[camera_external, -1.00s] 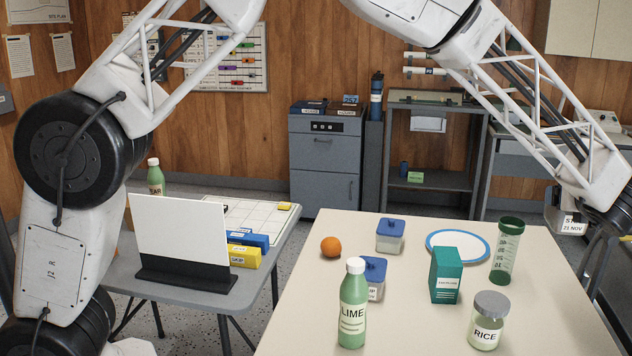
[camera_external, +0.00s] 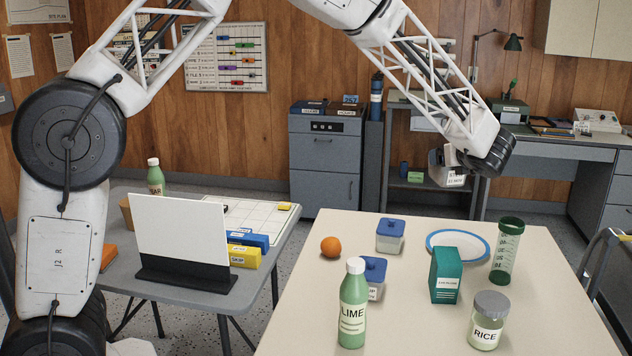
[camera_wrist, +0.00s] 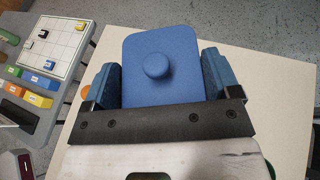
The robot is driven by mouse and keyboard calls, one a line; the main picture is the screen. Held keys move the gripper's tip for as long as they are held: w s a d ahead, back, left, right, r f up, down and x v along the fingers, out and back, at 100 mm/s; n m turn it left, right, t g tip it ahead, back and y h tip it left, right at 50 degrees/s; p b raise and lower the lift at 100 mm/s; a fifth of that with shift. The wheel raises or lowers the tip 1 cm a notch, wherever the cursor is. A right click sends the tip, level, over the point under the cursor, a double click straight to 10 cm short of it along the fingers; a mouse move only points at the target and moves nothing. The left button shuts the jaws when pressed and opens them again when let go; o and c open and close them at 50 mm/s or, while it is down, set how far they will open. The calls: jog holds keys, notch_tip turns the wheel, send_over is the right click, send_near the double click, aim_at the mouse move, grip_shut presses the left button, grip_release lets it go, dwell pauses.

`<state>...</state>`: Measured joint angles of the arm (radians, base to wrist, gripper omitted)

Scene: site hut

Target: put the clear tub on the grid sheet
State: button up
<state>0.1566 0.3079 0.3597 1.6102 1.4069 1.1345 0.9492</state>
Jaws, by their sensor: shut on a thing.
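My gripper (camera_external: 462,160) is shut on a clear tub (camera_external: 450,181) with a label, held in the air above the far right part of the cream table. In the wrist view the tub's blue lid (camera_wrist: 160,75) with a round knob fills the space between the two blue fingers. The tub's body is hidden under the lid there. The white grid sheet (camera_external: 262,221) lies on the grey side table at the left, partly behind a white board. It also shows at the upper left of the wrist view (camera_wrist: 65,43), with several small pieces on it.
Two other blue-lidded tubs (camera_external: 390,237) (camera_external: 375,276), an orange (camera_external: 331,246), a plate (camera_external: 445,241), a teal box (camera_external: 445,275), a green-lidded container (camera_external: 506,252), a lime bottle (camera_external: 353,310) and a rice jar (camera_external: 488,320) stand on the cream table. Binders (camera_external: 246,256) and the white board (camera_external: 180,240) edge the sheet.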

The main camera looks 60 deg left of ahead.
jog(key=s+a+n+g, duration=0.1)
jog(key=s+a, duration=0.2)
jog(key=a, duration=0.5)
jog(key=s+a+n+g, duration=0.2)
jog(key=s+a, duration=0.1)
jog(key=a, duration=0.6)
jog(key=s+a+n+g, duration=0.3)
jog(key=s+a+g, duration=0.1)
jog(key=s+a, duration=1.05)
jog(key=s+a+n+g, duration=0.35)
jog(key=s+a, duration=0.85)
jog(key=a, duration=0.6)
notch_tip(320, 180, down, 13)
jog(key=shift+d, duration=0.1)
notch_tip(320, 180, down, 6)
jog(key=shift+f+m, duration=0.1)
jog(key=shift+m, duration=0.15)
jog(key=shift+f, duration=1.85)
